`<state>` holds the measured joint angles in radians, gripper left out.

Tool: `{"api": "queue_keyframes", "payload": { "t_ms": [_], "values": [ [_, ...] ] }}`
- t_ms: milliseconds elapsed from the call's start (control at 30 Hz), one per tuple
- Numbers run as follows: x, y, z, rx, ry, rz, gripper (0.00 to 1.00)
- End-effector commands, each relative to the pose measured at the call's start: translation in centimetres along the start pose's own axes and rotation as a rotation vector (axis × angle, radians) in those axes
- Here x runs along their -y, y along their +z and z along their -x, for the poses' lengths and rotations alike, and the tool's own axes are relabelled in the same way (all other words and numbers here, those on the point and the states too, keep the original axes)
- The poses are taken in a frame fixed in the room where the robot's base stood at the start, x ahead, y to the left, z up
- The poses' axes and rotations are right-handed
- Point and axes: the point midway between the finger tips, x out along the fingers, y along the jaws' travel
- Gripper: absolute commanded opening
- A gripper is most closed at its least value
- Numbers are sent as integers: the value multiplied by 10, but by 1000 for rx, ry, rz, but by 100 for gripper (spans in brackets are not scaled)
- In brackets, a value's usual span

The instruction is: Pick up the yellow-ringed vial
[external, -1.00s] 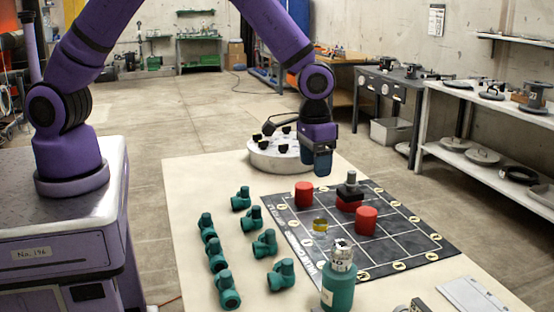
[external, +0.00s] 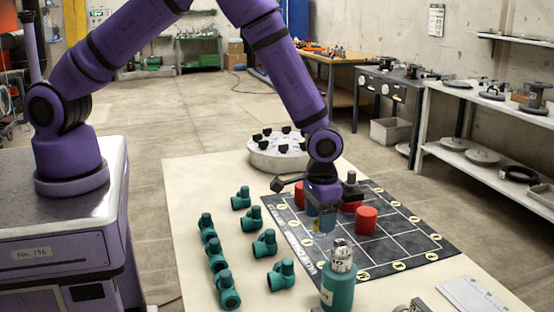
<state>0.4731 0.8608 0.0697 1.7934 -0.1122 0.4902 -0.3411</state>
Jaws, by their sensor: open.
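The yellow-ringed vial (external: 320,239) is a small clear vial standing on the left part of the dark gridded mat (external: 385,262). My gripper (external: 321,222) points down over the vial, with its jaws open around or just above the vial's top. The jaws hide most of the vial and its ring, so I cannot tell whether they touch it.
A green bottle (external: 338,292) with a white patterned top stands close in front of the vial. Red cylinders (external: 366,220) and a dark-topped piece (external: 350,188) stand on the mat. Several green pipe fittings (external: 264,243) lie to the left. A round white holder (external: 278,160) sits behind.

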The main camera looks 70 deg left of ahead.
Motion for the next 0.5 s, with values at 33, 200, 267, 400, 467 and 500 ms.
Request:
{"api": "queue_keyframes", "payload": {
  "t_ms": [33, 200, 267, 400, 467, 500],
  "values": [
    [0, 0, -7, 3, -1, 0, 65],
    [1, 0, -32, 4, -2, 1, 65],
    [1, 0, -38, 3, -1, 1, 65],
    [1, 0, -44, 1, 0, 1, 65],
    [1, 0, -43, 0, 0, 1, 65],
    [1, 0, -43, 1, 0, 1, 65]
  ]
}}
